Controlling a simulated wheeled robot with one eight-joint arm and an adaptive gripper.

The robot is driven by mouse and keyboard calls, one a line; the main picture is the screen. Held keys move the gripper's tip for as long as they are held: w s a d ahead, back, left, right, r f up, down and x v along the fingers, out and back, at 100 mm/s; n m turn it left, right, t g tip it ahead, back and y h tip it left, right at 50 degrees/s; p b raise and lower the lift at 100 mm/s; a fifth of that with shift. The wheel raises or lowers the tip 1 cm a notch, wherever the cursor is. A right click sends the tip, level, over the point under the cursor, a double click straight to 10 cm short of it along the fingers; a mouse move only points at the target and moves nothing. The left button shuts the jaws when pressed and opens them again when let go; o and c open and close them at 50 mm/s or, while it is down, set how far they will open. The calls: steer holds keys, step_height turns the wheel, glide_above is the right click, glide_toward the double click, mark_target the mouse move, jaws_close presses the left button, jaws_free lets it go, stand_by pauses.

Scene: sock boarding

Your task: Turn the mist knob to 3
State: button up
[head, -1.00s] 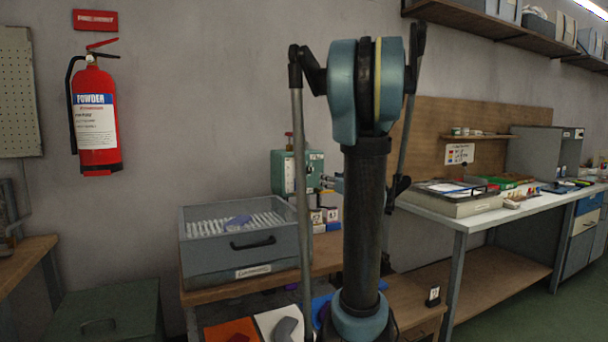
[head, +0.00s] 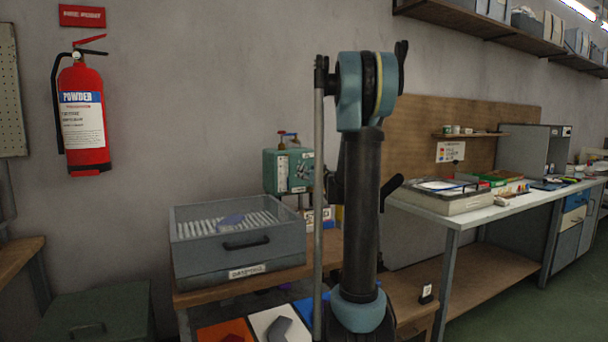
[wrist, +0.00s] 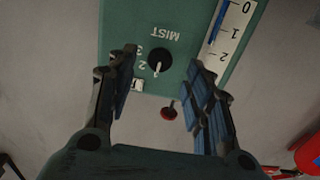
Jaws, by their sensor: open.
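The teal mist box (head: 287,157) stands behind the grey drawer unit in the head view. Its front fills the top of the wrist view, with upside-down MIST lettering. The black mist knob (wrist: 160,61) has a white pointer aimed at the bottom of that picture. The numerals 3 and 2 show left of the knob, close to my left finger; any other dial marks are hard to read. My gripper (wrist: 162,88) is open and empty, its fingers either side of the knob in the picture, and I see no contact. My arm hides the gripper in the head view.
A scale strip (wrist: 226,42) with a blue column is on the box. A red knob (wrist: 169,113) sticks out beyond its edge. The grey drawer unit (head: 240,247) stands in front, left of my arm. A long workbench (head: 455,221) is at right.

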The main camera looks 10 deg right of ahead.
steer(key=shift+x, duration=2.1)
steer(key=c, duration=1)
